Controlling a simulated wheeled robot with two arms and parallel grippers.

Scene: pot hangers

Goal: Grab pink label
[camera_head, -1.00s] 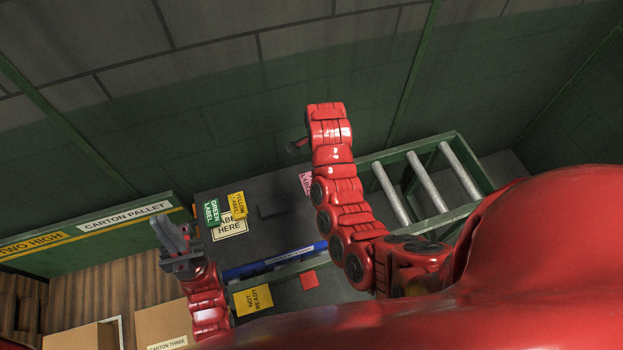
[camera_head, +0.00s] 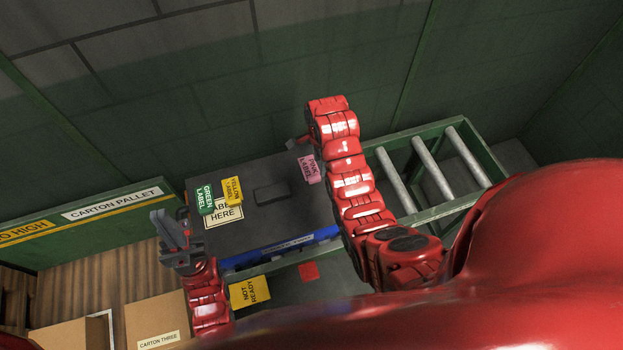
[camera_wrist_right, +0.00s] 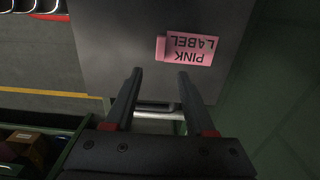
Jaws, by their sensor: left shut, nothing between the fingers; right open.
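The pink label (camera_head: 309,168) lies on the dark top of a case-like unit (camera_head: 285,212), close beside my right arm in the head view. In the right wrist view the pink label (camera_wrist_right: 188,48) lies flat, its text upside down, just beyond the fingertips of my right gripper (camera_wrist_right: 159,74). That gripper is open and empty, and the label is apart from both fingers. In the head view its fingers are mostly hidden by the arm. My left gripper (camera_head: 168,232) is shut and empty, left of the unit.
A green label (camera_head: 205,200) and a yellow label (camera_head: 232,191) lie at the unit's left, by a "label here" patch (camera_head: 224,213). A roller conveyor (camera_head: 430,172) stands right. Cartons (camera_head: 158,320) sit lower left. A green wall rises behind.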

